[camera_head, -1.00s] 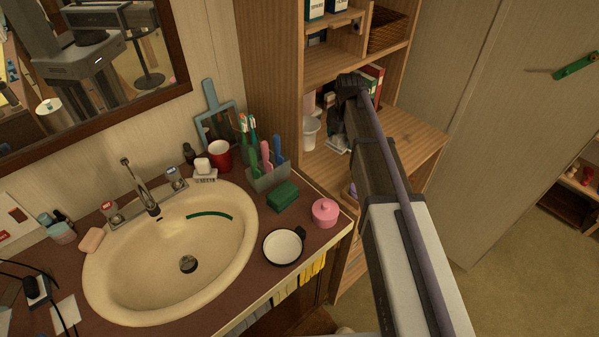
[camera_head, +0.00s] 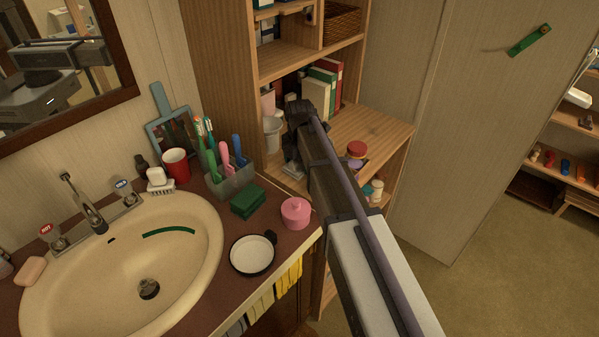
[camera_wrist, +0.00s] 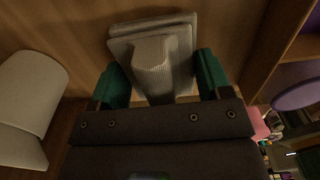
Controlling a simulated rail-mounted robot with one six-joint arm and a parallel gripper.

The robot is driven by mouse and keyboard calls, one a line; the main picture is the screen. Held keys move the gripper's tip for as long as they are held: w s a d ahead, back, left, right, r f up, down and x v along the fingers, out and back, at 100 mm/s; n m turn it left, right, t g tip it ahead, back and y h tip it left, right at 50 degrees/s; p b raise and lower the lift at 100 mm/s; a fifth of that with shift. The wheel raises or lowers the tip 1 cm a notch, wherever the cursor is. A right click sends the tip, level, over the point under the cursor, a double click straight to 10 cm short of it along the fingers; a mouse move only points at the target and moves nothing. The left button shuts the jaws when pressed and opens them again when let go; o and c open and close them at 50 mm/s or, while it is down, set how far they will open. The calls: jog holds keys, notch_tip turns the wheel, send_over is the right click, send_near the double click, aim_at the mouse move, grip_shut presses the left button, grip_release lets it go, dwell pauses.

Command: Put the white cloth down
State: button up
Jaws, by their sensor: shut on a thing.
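The white cloth (camera_wrist: 180,32) shows in the wrist view as a folded, ribbed, greyish-white slab with a raised fold. My gripper (camera_wrist: 160,75) has green fingertips on either side of that fold and is shut on it. The cloth lies close against a wooden shelf surface; I cannot tell whether its full weight rests there. In the head view my gripper reaches into the open wooden cabinet, and a pale bit of the cloth (camera_head: 292,170) shows below it. My arm hides part of the cabinet.
A white cup-like container (camera_head: 272,132) stands left of the gripper. Books (camera_head: 322,88) stand behind it. A red-lidded jar (camera_head: 356,149) is to the right. The cabinet's wooden top (camera_head: 372,128) has bare room. The sink counter holds a pink pot (camera_head: 296,213).

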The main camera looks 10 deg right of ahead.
jog(key=shift+p, duration=0.3)
jog(key=shift+f+b, duration=0.3)
jog(key=shift+f, duration=0.05)
jog(key=o, duration=0.9)
jog(key=shift+r, duration=0.1)
notch_tip(320, 180, up, 13)
jog(key=p, duration=1.3)
jog(key=shift+f, duration=0.25)
jog(key=s+m, duration=1.1)
jog(key=m, duration=0.1)
jog(key=s+m, duration=1.2)
jog(key=m, duration=0.1)
